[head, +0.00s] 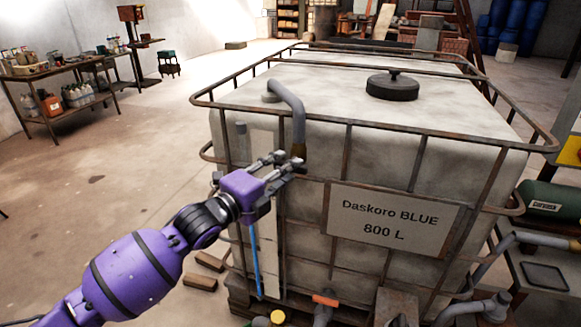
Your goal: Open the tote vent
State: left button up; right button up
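The tote (330,230) is a large off-white tank in a rusty cage, with a sign reading "Daskoro BLUE 800 L". A round black lid (392,86) with a small knob sits on its top. A grey bent pipe (290,100) rises from the top near the left corner and curves down to a brownish end piece (300,151). I cannot tell for certain which part is the vent. My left gripper (297,161) is at the front left cage bars, its fingertips by that end piece. Contact and finger gap are unclear. My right gripper is out of view.
A bench (60,75) with bottles stands at the left. A green cylinder (549,201) lies at the right, above pipework. An orange-handled valve (325,300) is low on the tote's front. Wooden blocks (200,283) lie on the floor. The left floor is mostly clear.

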pick_arm(q)
jog(key=shift+x, duration=1.05)
jog(key=shift+w+d, duration=0.15)
jog(key=shift+w, duration=0.05)
grip_shut()
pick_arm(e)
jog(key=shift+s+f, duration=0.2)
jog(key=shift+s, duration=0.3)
